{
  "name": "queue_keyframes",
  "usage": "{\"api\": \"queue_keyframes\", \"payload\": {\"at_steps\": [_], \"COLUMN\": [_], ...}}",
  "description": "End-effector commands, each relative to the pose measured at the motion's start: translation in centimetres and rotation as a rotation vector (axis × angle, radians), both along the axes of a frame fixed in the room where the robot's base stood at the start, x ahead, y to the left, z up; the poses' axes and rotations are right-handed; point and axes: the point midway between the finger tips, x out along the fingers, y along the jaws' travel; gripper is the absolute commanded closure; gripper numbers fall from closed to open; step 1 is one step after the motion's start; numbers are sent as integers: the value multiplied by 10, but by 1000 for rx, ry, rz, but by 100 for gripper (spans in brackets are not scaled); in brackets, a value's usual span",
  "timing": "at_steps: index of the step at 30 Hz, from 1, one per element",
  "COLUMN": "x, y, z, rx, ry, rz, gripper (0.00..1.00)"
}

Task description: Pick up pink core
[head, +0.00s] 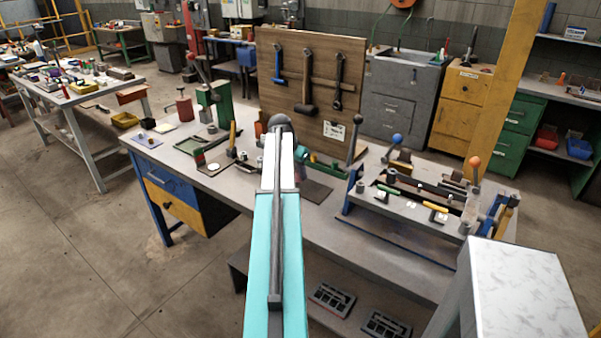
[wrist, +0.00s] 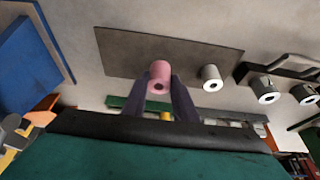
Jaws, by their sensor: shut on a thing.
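The pink core (wrist: 159,74) is a short hollow cylinder with a dark hole in its end, seen in the middle of the wrist view. My gripper (wrist: 161,84) has its two dark fingers on either side of the core and is shut on it. A dark grey mat (wrist: 125,50) lies behind the core in that view; I cannot tell whether the core touches it. In the head view my own arm covers most of the gripper and core above the workbench.
A blue thing (wrist: 28,50) is at the left. In the head view, a lever fixture (head: 420,205) stands right on the workbench (head: 235,188), and a tool board (head: 345,70) stands behind.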

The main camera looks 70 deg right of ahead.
Motion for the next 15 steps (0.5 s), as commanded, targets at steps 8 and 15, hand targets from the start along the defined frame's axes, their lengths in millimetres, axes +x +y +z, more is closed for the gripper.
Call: {"api": "queue_keyframes", "payload": {"at_steps": [8,15], "x": [-7,-12], "y": [38,71], "z": [1,4], "rx": [-1,-1], "ry": [0,0], "rz": [0,1], "gripper": [97,97]}}
